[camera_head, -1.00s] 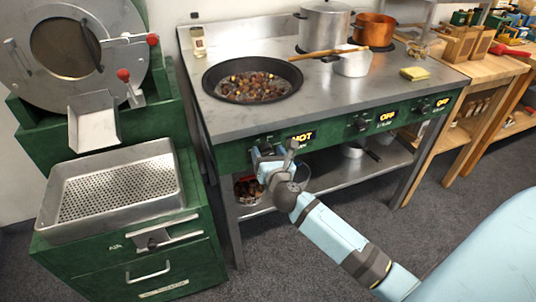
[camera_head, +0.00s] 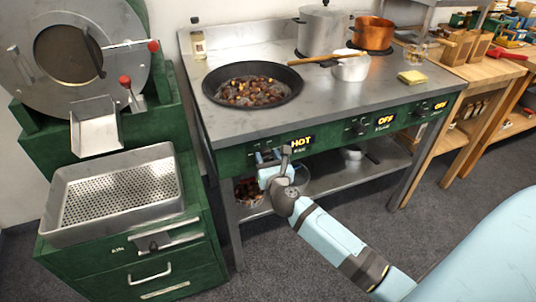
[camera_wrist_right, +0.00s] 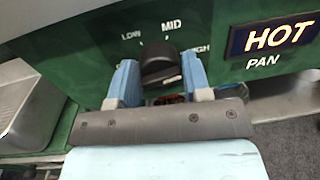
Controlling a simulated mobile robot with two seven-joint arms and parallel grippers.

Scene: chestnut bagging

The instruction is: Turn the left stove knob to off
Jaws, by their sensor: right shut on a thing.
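The left stove knob (camera_wrist_right: 160,66) is black and sits on the green front panel between the LOW, MID and HIGH marks in the right wrist view. My right gripper (camera_wrist_right: 157,82) is shut on this knob, one blue finger on each side. In the head view my right gripper (camera_head: 270,162) is at the left end of the stove's front and hides most of the knob. The display beside it (camera_head: 298,143) reads HOT, and it also reads HOT, above the word PAN, in the right wrist view (camera_wrist_right: 270,36). My left gripper is not in view.
A pan of chestnuts (camera_head: 252,86) stands on the stove (camera_head: 335,105) above the knob. Two more knobs with OFF displays (camera_head: 386,121) are further right. A perforated tray (camera_head: 165,217) sits on the green cabinet at left. The lower shelf (camera_head: 330,178) runs beneath.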

